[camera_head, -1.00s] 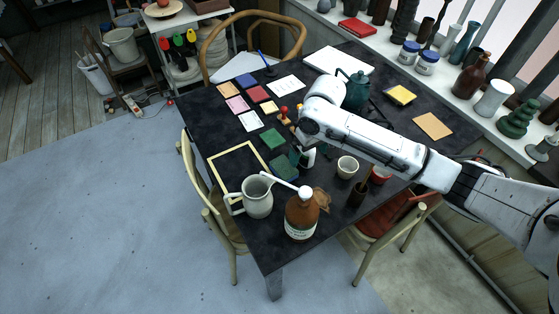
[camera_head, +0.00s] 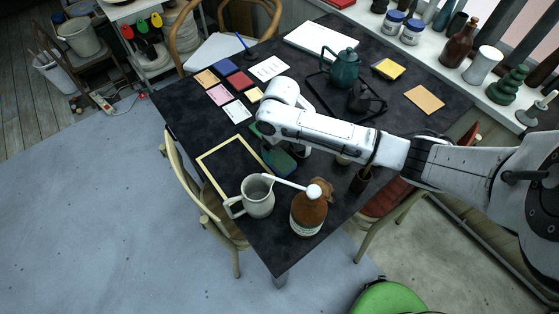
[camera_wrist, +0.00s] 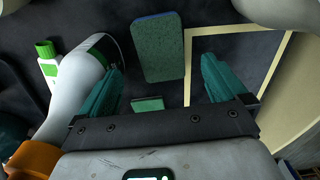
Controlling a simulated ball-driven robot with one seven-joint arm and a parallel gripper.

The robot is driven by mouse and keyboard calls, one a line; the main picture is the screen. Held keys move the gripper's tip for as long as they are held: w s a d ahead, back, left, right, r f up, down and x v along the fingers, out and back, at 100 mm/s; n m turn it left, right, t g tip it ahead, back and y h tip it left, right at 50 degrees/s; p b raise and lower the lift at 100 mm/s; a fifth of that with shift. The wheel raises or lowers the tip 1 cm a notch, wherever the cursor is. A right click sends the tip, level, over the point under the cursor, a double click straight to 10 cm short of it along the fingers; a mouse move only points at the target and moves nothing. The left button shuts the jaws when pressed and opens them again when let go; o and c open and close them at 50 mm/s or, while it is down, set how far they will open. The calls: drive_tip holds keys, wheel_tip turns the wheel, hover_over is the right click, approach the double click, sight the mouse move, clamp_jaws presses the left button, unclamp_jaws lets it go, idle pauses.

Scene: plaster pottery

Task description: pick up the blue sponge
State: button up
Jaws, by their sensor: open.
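In the head view a green and blue block (camera_head: 279,160) lies beside the cream-edged frame, partly covered by my arm. My gripper (camera_wrist: 160,66) is open and empty, its two teal fingers pointing at the sponge and apart from it. A second small green block (camera_wrist: 148,104) shows between the fingers near the palm, partly hidden. In the head view my arm hides most of the gripper.
A white bottle with green markings (camera_wrist: 88,72) stands close to the left finger. The cream-edged frame (camera_wrist: 287,80) lies at right. A grey pitcher (camera_head: 258,198) and brown bottle (camera_head: 309,213) stand near the table's front corner. A teal teapot (camera_head: 344,68) stands farther back.

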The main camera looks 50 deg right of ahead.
sight(280, 159)
drive_tip(key=shift+f+p, duration=0.4)
drive_tip(key=shift+f, duration=2.35)
drive_tip(key=c, duration=1.1)
drive_tip(key=shift+r, duration=0.1)
drive_tip(key=shift+r, duration=0.4)
wheel_tip(280, 159, up, 2)
drive_tip(key=shift+r+b, duration=0.25)
drive_tip(key=shift+b, duration=0.2)
drive_tip(key=s+r, duration=0.4)
drive_tip(key=r, duration=0.1)
drive_tip(key=shift+s, duration=0.15)
drive_tip(key=s+r, duration=0.4)
drive_tip(key=s, duration=0.5)
drive_tip(key=shift+s+a+r+b, duration=0.2)
drive_tip(key=shift+s+r+b, duration=0.1)
